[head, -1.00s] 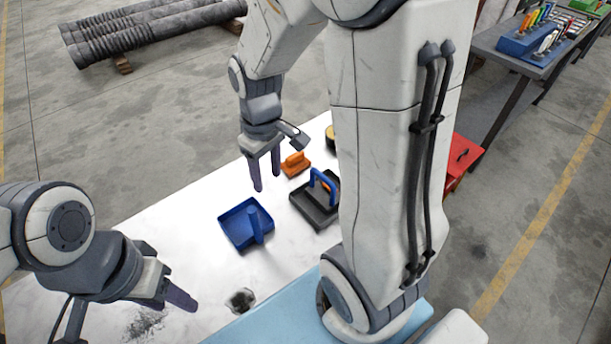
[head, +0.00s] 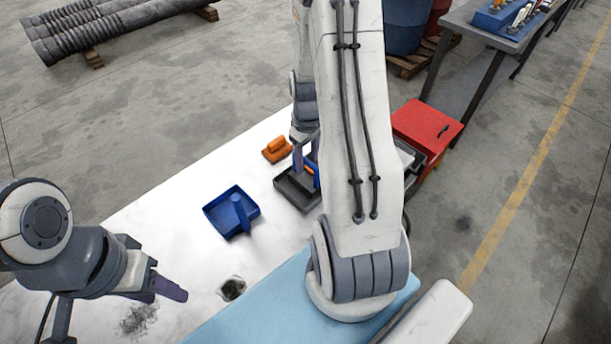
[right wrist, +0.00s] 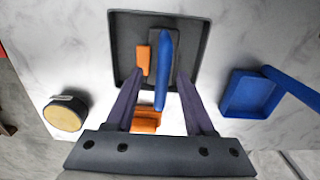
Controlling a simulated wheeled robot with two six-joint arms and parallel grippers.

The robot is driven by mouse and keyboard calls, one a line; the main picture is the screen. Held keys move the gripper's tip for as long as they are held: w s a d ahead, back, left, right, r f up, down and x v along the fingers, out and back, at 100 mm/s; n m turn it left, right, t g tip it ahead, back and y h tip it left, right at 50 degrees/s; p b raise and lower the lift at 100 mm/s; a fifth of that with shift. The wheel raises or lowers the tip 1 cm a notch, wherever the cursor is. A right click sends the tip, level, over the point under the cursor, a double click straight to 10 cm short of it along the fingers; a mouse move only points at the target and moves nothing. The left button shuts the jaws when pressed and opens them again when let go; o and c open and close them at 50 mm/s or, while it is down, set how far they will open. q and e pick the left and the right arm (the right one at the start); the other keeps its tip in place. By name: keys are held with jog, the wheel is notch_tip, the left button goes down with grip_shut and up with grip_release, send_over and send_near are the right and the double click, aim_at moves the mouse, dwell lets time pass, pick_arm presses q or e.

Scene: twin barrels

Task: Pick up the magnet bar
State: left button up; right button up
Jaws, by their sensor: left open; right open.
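The magnet bar appears to be the dark bar with a raised blue handle (right wrist: 161,85) in the black tray (right wrist: 117,40). In the head view the tray (head: 292,195) is partly hidden by my right arm, with a little of the blue handle (head: 317,176) showing. My right gripper (right wrist: 160,76) is open, with one finger on each side of the blue handle; I cannot tell whether they touch it. It also shows above the tray in the head view (head: 303,155). My left gripper (head: 170,290) is open and empty over the near left of the table.
An orange piece (right wrist: 142,58) lies in the black tray beside the bar. An orange block (head: 277,149) sits outside it. A blue tray (head: 217,207) stands to the left. A round yellow-topped item (right wrist: 64,117) is near the tray. A red box (head: 425,128) stands behind.

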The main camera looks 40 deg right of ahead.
aim_at(305, 177)
notch_tip(305, 177, down, 4)
jog(key=shift+w+a+p, duration=0.1)
jog(key=shift+a+p, duration=0.05)
jog(key=shift+p, duration=0.25)
jog(key=shift+c, duration=0.3)
grip_shut()
dwell(0.9)
